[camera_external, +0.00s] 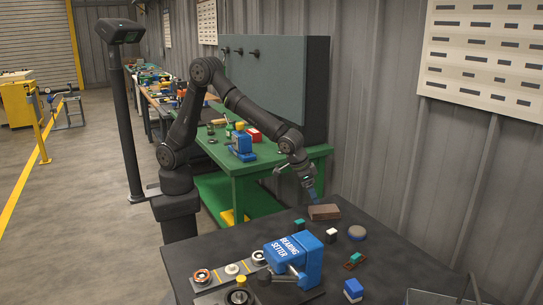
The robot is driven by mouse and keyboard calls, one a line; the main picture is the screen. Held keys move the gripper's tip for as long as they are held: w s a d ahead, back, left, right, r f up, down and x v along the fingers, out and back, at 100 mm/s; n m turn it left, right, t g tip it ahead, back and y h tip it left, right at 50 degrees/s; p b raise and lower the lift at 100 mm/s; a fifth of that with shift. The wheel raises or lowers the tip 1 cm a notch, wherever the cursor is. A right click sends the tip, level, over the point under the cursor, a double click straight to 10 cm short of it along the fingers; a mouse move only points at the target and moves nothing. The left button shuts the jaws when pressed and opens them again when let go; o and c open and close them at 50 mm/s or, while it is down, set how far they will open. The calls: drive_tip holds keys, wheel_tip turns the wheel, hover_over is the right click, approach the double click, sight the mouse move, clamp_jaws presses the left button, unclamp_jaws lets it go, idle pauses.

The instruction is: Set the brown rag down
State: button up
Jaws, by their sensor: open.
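The brown rag (324,212) lies as a flat, folded block on the dark table, near its back edge. My gripper (314,197) is just above the rag, pointing down at its left part. The jaws are open. The view is too small to tell whether the fingertips touch the rag.
A wire basket (440,297) is at front right.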

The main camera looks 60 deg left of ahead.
sight(319, 209)
drive_tip(key=v, duration=0.3)
drive_tip(key=shift+s+r, duration=0.15)
drive_tip(key=shift+r, duration=0.2)
drive_tip(key=x, duration=1.2)
drive_tip(key=shift+a+r, duration=0.1)
drive_tip(key=shift+r, duration=1.2)
